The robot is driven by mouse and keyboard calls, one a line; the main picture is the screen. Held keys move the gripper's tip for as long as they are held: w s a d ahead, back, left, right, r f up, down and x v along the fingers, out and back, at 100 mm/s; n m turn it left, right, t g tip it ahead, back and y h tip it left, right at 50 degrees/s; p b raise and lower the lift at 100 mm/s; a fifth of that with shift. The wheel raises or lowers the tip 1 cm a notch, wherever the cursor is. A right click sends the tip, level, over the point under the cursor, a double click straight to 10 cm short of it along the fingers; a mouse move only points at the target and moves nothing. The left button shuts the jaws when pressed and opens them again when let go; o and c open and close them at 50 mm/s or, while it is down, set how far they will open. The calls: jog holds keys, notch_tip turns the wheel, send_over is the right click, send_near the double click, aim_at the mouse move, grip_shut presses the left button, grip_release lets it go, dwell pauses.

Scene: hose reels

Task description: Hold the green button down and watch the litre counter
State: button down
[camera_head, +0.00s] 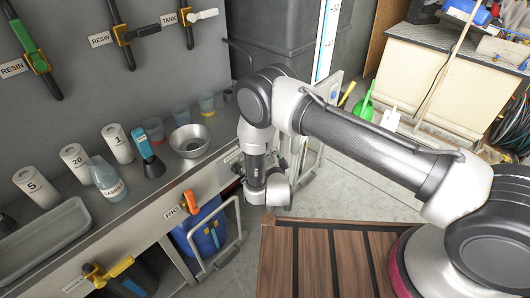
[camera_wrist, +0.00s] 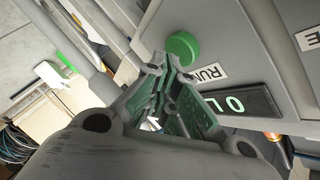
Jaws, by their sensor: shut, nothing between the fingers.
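The round green button (camera_wrist: 182,48) is on a grey panel in the wrist view, beside a white RUN label (camera_wrist: 208,73). The litre counter (camera_wrist: 236,103) is a dark display with green characters that read 0 L; part of it is behind a finger. My gripper (camera_wrist: 164,64) is shut and empty, its fingertips just below the button in the picture. I cannot tell whether they touch it. In the head view my arm reaches down at the bench's right end, and the button and counter are hidden there.
The bench (camera_head: 128,205) holds labelled white cylinders, a SAMPLE bottle (camera_head: 107,178), a metal bowl (camera_head: 189,141) and small cups. A blue drum (camera_head: 206,238) stands below. A slatted wooden top (camera_head: 325,262) is in front. Grey floor (camera_head: 345,188) is open behind my arm.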

jog(key=shift+w+a, duration=0.35)
jog(key=shift+a, duration=0.1)
dwell(2.5)
jog(key=shift+s+d, duration=0.1)
dwell(0.6)
jog(key=shift+s+d, duration=0.55)
jog(key=shift+d, duration=0.15)
jog(key=shift+s+d, duration=0.8)
jog(key=shift+d, duration=0.2)
jog(key=shift+s+d, duration=0.75)
jog(key=shift+d, duration=0.2)
